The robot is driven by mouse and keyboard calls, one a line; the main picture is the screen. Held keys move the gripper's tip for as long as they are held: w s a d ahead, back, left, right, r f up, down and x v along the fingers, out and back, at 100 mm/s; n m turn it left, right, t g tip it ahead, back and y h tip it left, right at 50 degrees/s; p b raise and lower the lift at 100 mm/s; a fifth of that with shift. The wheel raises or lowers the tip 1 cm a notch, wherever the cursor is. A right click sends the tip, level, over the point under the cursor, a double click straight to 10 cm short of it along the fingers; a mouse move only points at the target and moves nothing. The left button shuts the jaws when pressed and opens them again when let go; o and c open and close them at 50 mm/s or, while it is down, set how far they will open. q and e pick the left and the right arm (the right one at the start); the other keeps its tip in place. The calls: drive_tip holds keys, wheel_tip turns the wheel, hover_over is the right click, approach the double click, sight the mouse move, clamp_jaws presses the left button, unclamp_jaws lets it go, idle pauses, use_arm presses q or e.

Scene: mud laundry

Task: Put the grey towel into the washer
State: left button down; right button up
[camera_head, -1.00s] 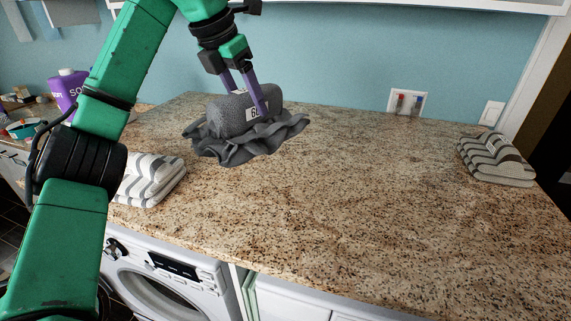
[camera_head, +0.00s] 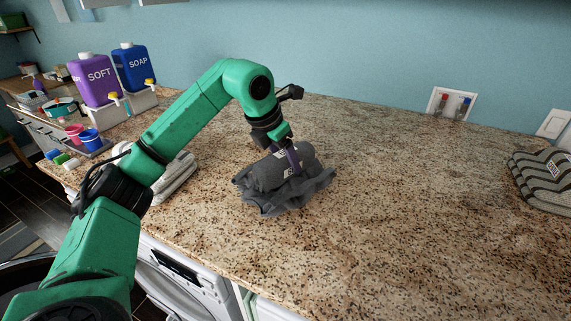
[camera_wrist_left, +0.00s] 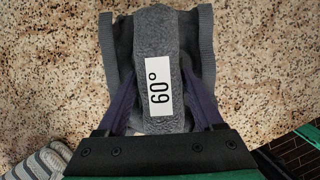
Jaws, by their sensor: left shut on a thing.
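The grey towel (camera_head: 262,175) is a rolled bundle with spread, crumpled folds, at the middle of the granite counter. My left gripper (camera_head: 293,160) comes down on it from above. In the left wrist view the towel (camera_wrist_left: 150,50) lies between the two purple fingers of my left gripper (camera_wrist_left: 165,100), with a white "60°" label facing the camera. The gripper is shut on the towel. The washer (camera_head: 180,280) stands under the counter at the lower left, partly hidden by my left arm. Its door shows only in part. My right gripper is not in view.
A striped folded towel (camera_head: 178,180) lies left of the grey towel, partly behind my arm. Another (camera_head: 545,182) lies at the far right. SOFT (camera_head: 97,85) and SOAP (camera_head: 136,68) bottles stand at the back left. The counter's right middle is clear.

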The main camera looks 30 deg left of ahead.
use_arm(q)
drive_tip(key=shift+s+f, duration=0.15)
drive_tip(key=shift+f, duration=0.65)
drive_tip(key=shift+s+f, duration=0.15)
drive_tip(key=shift+f, duration=0.1)
drive_tip(key=shift+s, duration=0.15)
drive_tip(key=shift+f, duration=0.1)
drive_tip(key=shift+c, duration=0.2)
unclamp_jaws()
drive_tip(key=shift+w+f, duration=0.1)
drive_tip(key=shift+w, duration=0.1)
drive_tip(key=shift+s, duration=0.1)
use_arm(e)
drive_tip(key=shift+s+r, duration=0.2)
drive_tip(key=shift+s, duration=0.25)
